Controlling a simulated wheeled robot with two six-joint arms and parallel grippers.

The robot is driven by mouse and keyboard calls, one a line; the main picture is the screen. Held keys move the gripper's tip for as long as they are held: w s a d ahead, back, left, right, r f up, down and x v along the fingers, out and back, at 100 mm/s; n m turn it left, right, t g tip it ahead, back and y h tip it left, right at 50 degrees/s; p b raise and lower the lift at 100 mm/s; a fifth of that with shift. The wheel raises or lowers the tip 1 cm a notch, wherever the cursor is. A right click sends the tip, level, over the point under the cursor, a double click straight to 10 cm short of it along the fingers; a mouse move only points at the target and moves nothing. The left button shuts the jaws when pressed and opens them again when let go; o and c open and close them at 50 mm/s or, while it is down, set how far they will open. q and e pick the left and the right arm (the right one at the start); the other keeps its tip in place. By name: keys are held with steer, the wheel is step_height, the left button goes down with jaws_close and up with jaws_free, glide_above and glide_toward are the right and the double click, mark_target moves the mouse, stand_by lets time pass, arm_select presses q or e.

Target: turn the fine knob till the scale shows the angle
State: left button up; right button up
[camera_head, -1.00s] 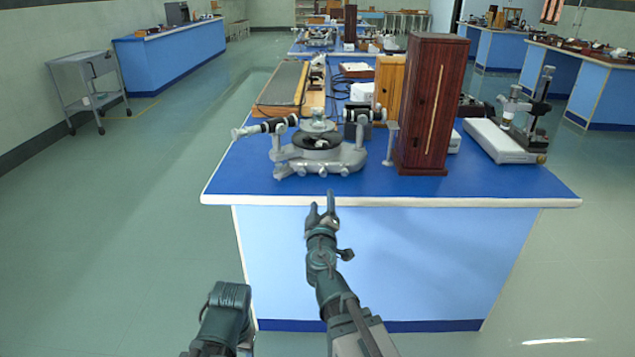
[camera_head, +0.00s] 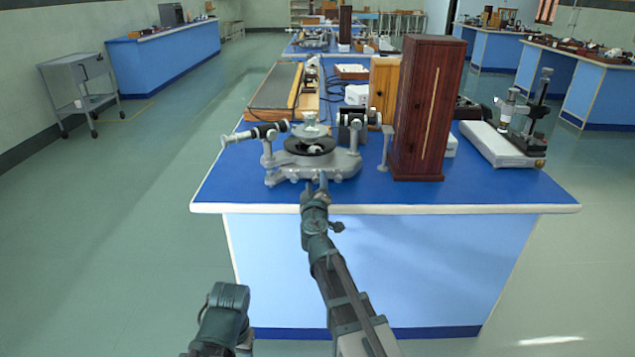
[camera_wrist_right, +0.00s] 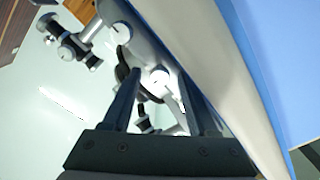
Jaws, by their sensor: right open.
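The grey spectrometer (camera_head: 342,168), with a dark round table and black-ended tubes, stands near the front edge of the blue-topped bench. My right gripper (camera_head: 314,182) is at its front base, above the bench's front edge. In the right wrist view the two fingers of this gripper (camera_wrist_right: 160,92) are apart, with pale spectrometer parts (camera_wrist_right: 145,50) and small dark-and-silver knobs beyond and between them. I cannot tell which knob is the fine one, or whether a finger touches it. The scale's reading is not legible. My left gripper is out of view.
A tall dark-red wooden cabinet (camera_head: 428,120) stands right of the spectrometer, with a thin grey stand (camera_head: 386,150) between them. A microscope-like instrument on a white base (camera_head: 500,146) sits farther right. The bench's front right top (camera_head: 490,188) is clear.

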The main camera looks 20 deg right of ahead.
steer(key=shift+w, duration=0.1)
jaws_close()
steer(key=shift+n, duration=0.4)
steer(key=n, duration=0.4)
steer(key=shift+n, duration=0.4)
steer(key=n, duration=0.4)
steer(key=shift+f+n, duration=0.1)
steer(key=shift+n, duration=0.3)
stand_by(0.3)
jaws_free()
